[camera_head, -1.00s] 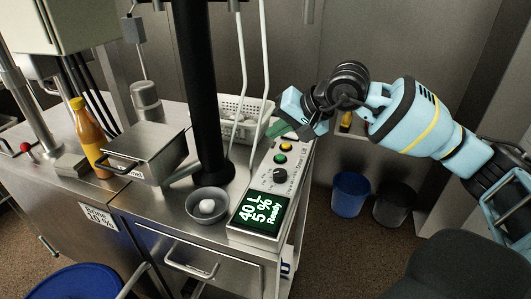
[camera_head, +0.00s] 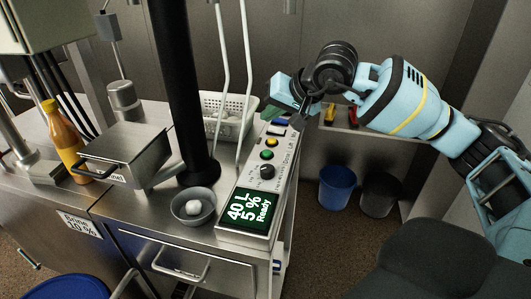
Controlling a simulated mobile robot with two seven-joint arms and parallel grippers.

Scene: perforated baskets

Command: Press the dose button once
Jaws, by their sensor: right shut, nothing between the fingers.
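The control panel (camera_head: 229,231) lies along the right edge of the steel counter. Its green screen (camera_head: 247,207) reads "40 L 5 % Ready". Above the screen are a black knob (camera_head: 267,171), a green button (camera_head: 267,155) and a yellow button (camera_head: 272,142). The small lettering beside them is too blurred to tell for sure which is the dose button. My right gripper (camera_head: 269,113) is shut and empty above the panel's far end, apart from the green and yellow buttons. My left gripper is not in view.
A black column (camera_head: 184,90) and two pale pipes (camera_head: 222,80) rise left of the panel. A white perforated basket (camera_head: 228,117) stands behind. A grey bowl (camera_head: 182,218) holds a white round thing. A blue bucket (camera_head: 337,188) and a dark one (camera_head: 380,194) stand on the floor.

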